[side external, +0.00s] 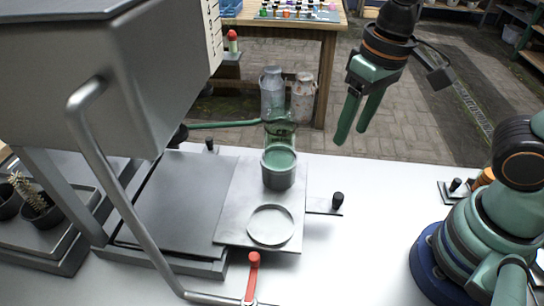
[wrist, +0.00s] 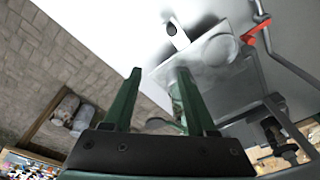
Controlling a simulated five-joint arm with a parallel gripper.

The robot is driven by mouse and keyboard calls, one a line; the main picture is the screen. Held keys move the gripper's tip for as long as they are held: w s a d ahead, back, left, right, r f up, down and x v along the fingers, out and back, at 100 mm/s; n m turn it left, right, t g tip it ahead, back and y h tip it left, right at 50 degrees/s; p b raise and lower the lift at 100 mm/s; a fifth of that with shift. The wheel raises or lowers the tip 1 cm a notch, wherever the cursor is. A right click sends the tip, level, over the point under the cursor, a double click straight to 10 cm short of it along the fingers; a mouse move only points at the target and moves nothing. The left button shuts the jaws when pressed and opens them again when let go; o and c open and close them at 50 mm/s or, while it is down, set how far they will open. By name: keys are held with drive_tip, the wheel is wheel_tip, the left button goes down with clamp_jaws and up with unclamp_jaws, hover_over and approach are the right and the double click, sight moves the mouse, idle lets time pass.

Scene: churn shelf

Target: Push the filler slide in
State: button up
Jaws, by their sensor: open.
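The filler slide (side external: 232,222) is a flat grey plate that sticks out to the right from the base under the big grey hopper. A narrow tab with a black knob (side external: 338,199) extends from its right side. A green-filled cup (side external: 278,168) stands upright on the slide, behind an empty round ring (side external: 271,225). My gripper (side external: 350,138) is open and empty, raised behind and above the knob, apart from everything. In the wrist view, the slide (wrist: 190,53) and its knob (wrist: 171,29) lie beyond my fingers (wrist: 159,70); the cup is partly hidden by a finger.
A red-handled lever (side external: 254,262) and a bent grey bar (side external: 120,180) stand in front of the slide. Another black knob on a plate (side external: 455,186) is at right. White table right of the slide is mostly free.

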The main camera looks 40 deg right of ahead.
sight(338, 195)
drive_tip(key=shift+g, duration=0.7)
drive_tip(key=f, duration=0.4)
drive_tip(key=s+a+f, duration=0.1)
drive_tip(key=f, duration=0.3)
drive_tip(key=s+a+f, duration=0.1)
drive_tip(key=f, duration=0.4)
drive_tip(key=shift+s+a, duration=0.1)
drive_tip(key=shift+a, duration=0.15)
clamp_jaws()
idle(0.5)
